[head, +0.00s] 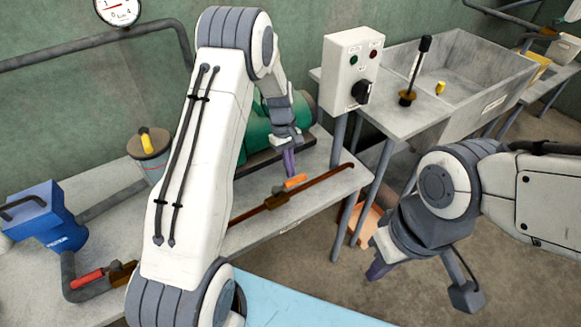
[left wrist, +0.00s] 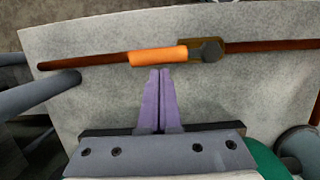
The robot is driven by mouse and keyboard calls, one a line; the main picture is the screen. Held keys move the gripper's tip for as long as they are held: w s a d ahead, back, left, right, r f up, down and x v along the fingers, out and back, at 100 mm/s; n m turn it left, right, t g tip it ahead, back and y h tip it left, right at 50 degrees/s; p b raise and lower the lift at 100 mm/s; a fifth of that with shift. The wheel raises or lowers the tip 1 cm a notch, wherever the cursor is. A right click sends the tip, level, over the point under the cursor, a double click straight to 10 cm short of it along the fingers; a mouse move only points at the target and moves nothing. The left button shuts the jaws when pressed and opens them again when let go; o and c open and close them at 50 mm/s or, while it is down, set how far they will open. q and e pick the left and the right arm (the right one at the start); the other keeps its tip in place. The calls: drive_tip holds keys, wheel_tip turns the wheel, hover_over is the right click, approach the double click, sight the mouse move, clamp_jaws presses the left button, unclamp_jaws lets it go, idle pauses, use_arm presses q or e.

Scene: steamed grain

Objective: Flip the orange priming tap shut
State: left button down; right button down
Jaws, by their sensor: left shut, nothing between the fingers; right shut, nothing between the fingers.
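The orange priming tap (head: 295,181) sits on a thin brown pipe (head: 325,187) across the grey bench. In the left wrist view its orange lever (left wrist: 158,55) lies nearly along the pipe, reaching left from a dark pivot on a brass-coloured valve body (left wrist: 208,47). My left gripper (head: 289,168) is shut and empty. Its purple fingertips (left wrist: 159,72) are close beside the lever; I cannot tell whether they touch it. My right gripper (head: 377,270) is shut and empty, low at the right, over the floor.
A green pump (head: 256,132) stands behind my left gripper. A white switch box (head: 350,70) and a metal sink (head: 470,75) are at the right. A blue unit (head: 45,225) and a red-handled valve (head: 87,278) are at the left. Open floor lies below right.

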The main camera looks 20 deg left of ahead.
sight(298, 180)
use_arm(q)
drive_tip(key=shift+s+d+m+p, duration=0.15)
drive_tip(key=shift+d+m+p, duration=0.25)
drive_tip(key=shift+m, duration=0.3)
idle(0.3)
drive_tip(key=d+m, duration=0.1)
drive_tip(key=s+d+m+p, duration=0.1)
drive_tip(key=m, duration=0.1)
drive_tip(key=shift+r+g+y, duration=0.1)
drive_tip(key=shift+g+y, duration=0.2)
drive_tip(key=shift+g, duration=0.1)
drive_tip(key=s+d+m+y+p, duration=0.2)
drive_tip(key=s+m, duration=0.6)
drive_tip(key=m, duration=0.6)
drive_tip(key=shift+d+y+p, duration=0.2)
drive_tip(key=shift+y+p, duration=0.3)
drive_tip(key=shift+p, duration=0.2)
